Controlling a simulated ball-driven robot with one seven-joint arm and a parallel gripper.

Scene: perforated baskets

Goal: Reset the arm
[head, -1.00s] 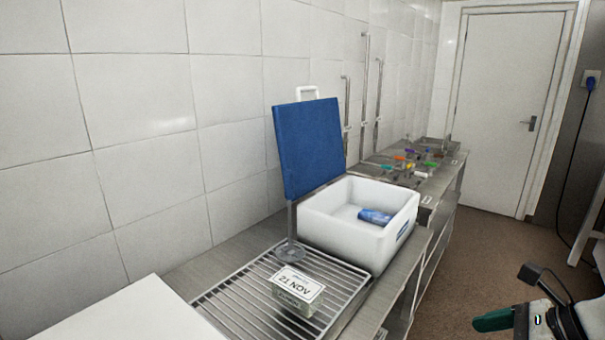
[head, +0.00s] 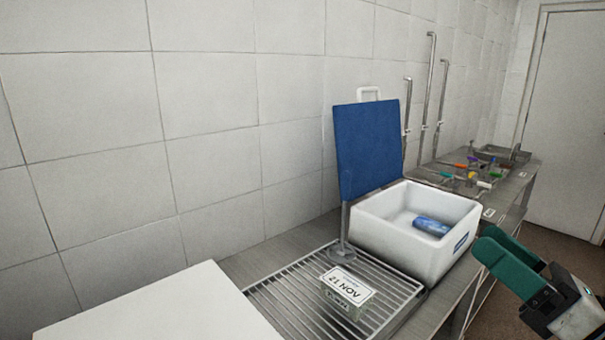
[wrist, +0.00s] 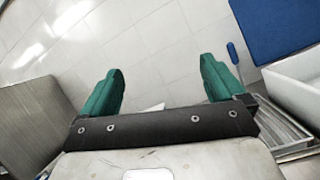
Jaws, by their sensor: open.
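My gripper (head: 492,262) is at the lower right of the head view, with green fingers. It is right of the white basin and apart from it. In the wrist view my gripper (wrist: 162,88) shows two green fingers spread wide with nothing between them. The white tiled wall (wrist: 160,40) lies beyond them.
A white basin (head: 400,240) holding a blue item (head: 432,226) stands on the steel counter. A blue board (head: 367,150) stands upright behind it. A wire rack (head: 280,290) carries a box labelled 21 NOV (head: 347,290). Several small coloured items (head: 474,168) lie farther back.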

